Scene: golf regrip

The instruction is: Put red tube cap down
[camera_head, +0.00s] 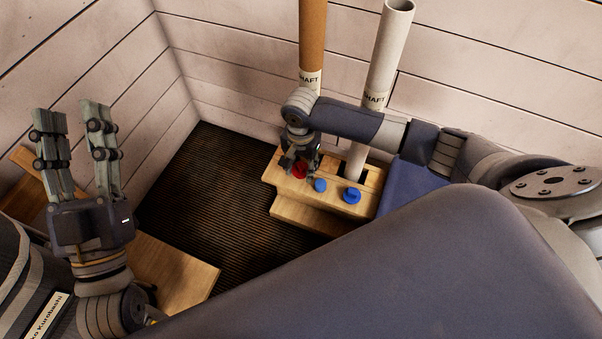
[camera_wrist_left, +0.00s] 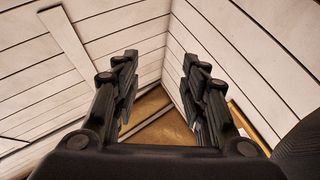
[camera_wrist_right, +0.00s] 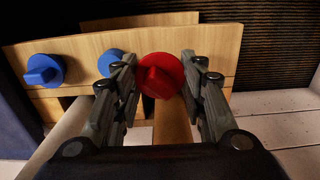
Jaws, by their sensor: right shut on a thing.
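The red tube cap (camera_head: 300,171) is at the left end of the wooden holder (camera_head: 290,212), under my right gripper (camera_head: 300,164). In the right wrist view the red cap (camera_wrist_right: 162,77) lies between the fingers, and my right gripper is shut on it. It overlaps the holder's wooden face (camera_wrist_right: 205,50); whether it touches the wood I cannot tell. My left gripper (camera_head: 72,112) is raised at the left, open and empty. The left wrist view shows only walls and a wooden surface between its fingers.
Two blue caps (camera_head: 320,185) (camera_head: 352,195) are on the holder, right of the red one. An orange tube (camera_head: 312,45) and a grey tube (camera_head: 388,55) stand upright behind. Dark ribbed floor (camera_head: 215,190) is clear left of the holder. A wooden surface (camera_head: 165,270) is near my left arm.

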